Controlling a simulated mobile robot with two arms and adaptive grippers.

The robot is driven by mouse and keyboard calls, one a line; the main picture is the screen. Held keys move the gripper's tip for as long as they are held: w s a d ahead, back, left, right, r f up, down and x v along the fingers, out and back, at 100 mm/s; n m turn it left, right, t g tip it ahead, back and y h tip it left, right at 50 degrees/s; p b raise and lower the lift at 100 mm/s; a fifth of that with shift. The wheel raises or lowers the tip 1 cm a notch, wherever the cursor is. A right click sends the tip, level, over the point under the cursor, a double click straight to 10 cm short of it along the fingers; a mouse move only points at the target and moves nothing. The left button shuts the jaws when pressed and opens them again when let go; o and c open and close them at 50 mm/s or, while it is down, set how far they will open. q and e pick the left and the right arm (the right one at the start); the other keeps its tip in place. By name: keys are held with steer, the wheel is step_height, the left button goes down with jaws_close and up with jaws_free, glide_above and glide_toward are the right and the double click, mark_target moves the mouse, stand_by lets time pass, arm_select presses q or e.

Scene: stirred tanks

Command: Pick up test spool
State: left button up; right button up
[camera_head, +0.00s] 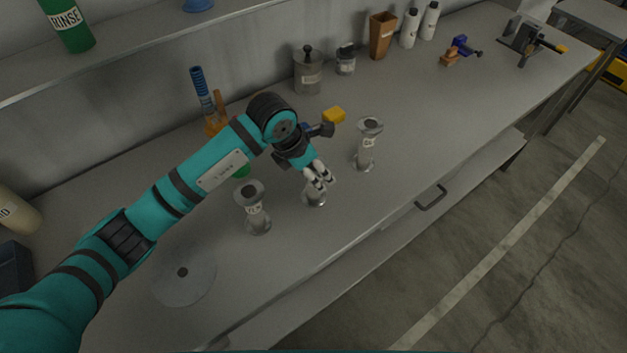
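Several short metal spools with flared ends stand on the grey bench. One spool (256,212) is left of my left gripper, upright, with a white label I cannot read fully. Another spool (367,147) stands to the right, also labelled. A third spool (316,199) is directly under my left gripper (323,183), and its upper part is hidden by the fingers. The fingers are at its top; I cannot tell whether they touch or grip it. I cannot tell from the labels which is the test spool. My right gripper is out of view.
A flat grey disc (185,277) lies at the bench's front left. A lidded metal pot (308,72), a brown tapered container (382,36) and white bottles (410,27) stand along the back. A yellow block (334,115) is behind the gripper. The bench's front right is clear.

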arm_select(q)
steer(key=c, duration=1)
steer(key=shift+r, duration=0.15)
